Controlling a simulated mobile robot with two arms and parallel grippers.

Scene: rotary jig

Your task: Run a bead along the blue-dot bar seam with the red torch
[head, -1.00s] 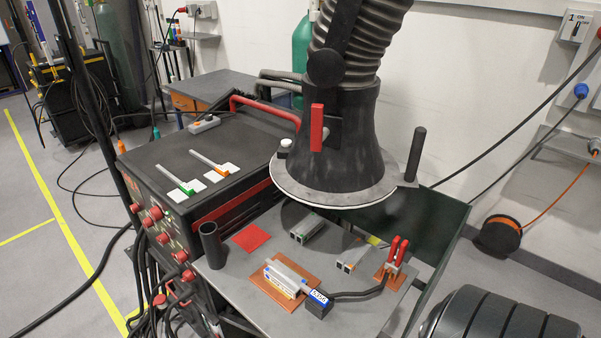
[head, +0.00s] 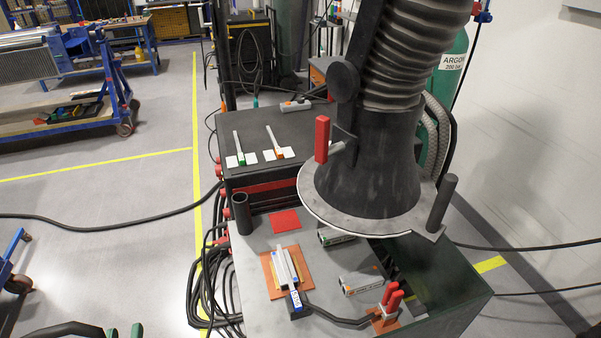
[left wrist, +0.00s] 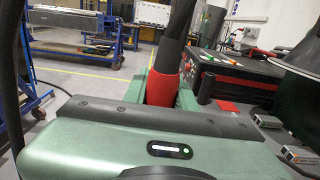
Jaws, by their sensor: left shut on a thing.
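My left gripper (head: 123,332) shows only at the bottom left edge of the head view, mostly cut off. In the left wrist view its green fingers are shut around the red torch (left wrist: 164,88), whose dark part rises out of the red handle. In the head view a black curved piece (head: 62,328), probably the torch's neck, points left from the fingers. The bar with blue marks (head: 285,266) lies on a copper-coloured plate (head: 270,276) on the grey table, with a blue-labelled black block (head: 296,301) at its near end. The gripper is well left of it, off the table. My right gripper is not in view.
A large extraction hood (head: 370,180) hangs over the table's back right. Bars with a green mark (head: 335,236) and an orange mark (head: 360,284) lie right of the plate. Red-handled clamp (head: 390,298), dark upright tube (head: 241,214) and red square (head: 285,221) are nearby.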

